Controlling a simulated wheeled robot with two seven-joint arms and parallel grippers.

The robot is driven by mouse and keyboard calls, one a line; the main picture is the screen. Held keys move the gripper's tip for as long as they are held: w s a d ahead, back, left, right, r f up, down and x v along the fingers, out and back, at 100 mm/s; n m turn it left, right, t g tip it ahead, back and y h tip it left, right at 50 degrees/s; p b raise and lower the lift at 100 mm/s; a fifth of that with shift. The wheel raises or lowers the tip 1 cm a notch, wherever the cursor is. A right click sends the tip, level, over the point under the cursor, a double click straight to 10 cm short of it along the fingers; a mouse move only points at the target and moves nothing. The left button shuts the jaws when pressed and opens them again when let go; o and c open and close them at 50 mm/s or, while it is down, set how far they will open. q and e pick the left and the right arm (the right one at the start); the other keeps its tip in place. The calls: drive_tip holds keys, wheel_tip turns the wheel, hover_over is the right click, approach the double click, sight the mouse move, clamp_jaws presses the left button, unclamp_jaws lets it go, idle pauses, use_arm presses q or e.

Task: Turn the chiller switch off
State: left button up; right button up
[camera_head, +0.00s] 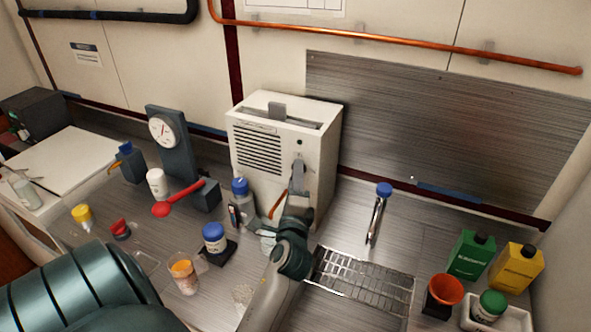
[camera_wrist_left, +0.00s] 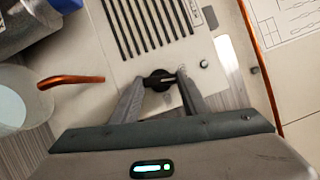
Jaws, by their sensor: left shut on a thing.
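The chiller (camera_head: 258,150) is a white box with dark vent slots, standing against the back wall. Its front also shows in the left wrist view (camera_wrist_left: 120,72), with a black rotary switch knob (camera_wrist_left: 158,80) below the slots. A pale line on the knob points to the right in that view. My left gripper (camera_head: 298,172) is at the chiller's front. In the left wrist view its fingers (camera_wrist_left: 160,88) are shut on the knob, one on each side. The gripper hides the knob in the head view. My right gripper is not in view.
A copper tube (camera_head: 277,205) and a bottle with a blue cap (camera_head: 240,188) stand close left of my gripper. A wire rack (camera_head: 365,275) lies to the right, with green (camera_head: 470,256) and yellow (camera_head: 516,268) bottles beyond.

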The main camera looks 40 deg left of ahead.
use_arm(q)
drive_tip(key=shift+r+n+g+h+p, duration=0.15)
drive_tip(key=shift+n+g+h+p, duration=0.2)
drive_tip(key=shift+n+p, duration=0.9)
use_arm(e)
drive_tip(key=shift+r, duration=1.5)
use_arm(q)
drive_tip(key=o, duration=1.1)
drive_tip(key=shift+a, duration=0.1)
drive_tip(key=shift+c, duration=0.2)
